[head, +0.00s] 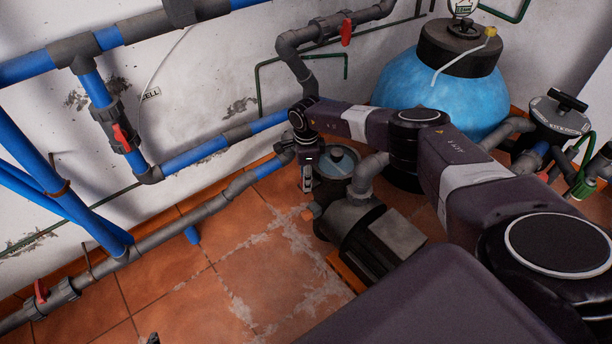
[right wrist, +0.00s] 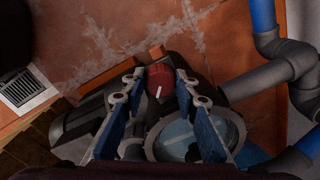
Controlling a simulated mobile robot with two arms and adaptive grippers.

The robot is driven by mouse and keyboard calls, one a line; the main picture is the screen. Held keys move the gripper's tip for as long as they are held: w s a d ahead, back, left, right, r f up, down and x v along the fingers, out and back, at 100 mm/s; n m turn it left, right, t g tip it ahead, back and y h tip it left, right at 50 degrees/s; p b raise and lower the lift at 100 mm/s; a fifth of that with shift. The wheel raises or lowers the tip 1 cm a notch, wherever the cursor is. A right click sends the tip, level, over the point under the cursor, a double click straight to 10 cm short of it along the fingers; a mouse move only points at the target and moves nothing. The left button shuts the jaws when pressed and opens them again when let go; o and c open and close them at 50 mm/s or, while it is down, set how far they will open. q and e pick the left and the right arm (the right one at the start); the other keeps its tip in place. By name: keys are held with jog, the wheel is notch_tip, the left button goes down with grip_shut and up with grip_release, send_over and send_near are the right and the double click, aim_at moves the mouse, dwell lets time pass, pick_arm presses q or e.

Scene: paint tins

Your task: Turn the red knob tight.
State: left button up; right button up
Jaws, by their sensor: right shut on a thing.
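The red knob (right wrist: 159,77) has a white pointer line and sits beside the round clear lid of the pump (right wrist: 188,135). My right gripper (right wrist: 160,80) is shut on the knob, one blue-backed finger on each side. In the head view my right gripper (head: 306,184) points down at the near side of the pump lid (head: 337,162); it hides the knob there.
The pump body (head: 372,237) lies right of the gripper, with grey pipes around it. A blue tank (head: 440,95) stands behind my right arm. Blue and grey pipes with red valve handles (head: 122,138) line the wall. The tiled floor at front left is mostly clear.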

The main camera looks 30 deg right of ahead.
jog(key=m+p, duration=0.1)
jog(key=m, duration=0.3)
jog(key=shift+m, duration=0.3)
jog(key=shift+m+p, duration=0.35)
jog(key=shift+m, duration=0.15)
pick_arm(q)
jog(key=s+a+g, duration=0.1)
jog(key=s+g, duration=0.1)
jog(key=s, duration=0.2)
jog(key=s+a+f+g+y+p, duration=0.1)
jog(key=s+g, duration=0.1)
jog(key=s, duration=0.3)
jog(key=shift+a+f, duration=0.3)
jog(key=shift+a, duration=0.1)
pick_arm(e)
jog(key=m, duration=0.5)
jog(key=shift+w+m, duration=0.1)
jog(key=shift+m, duration=0.3)
jog(key=o, duration=1.1)
jog(key=shift+r, duration=0.1)
jog(key=shift+a+r, duration=0.2)
jog(key=shift+r, duration=3.7)
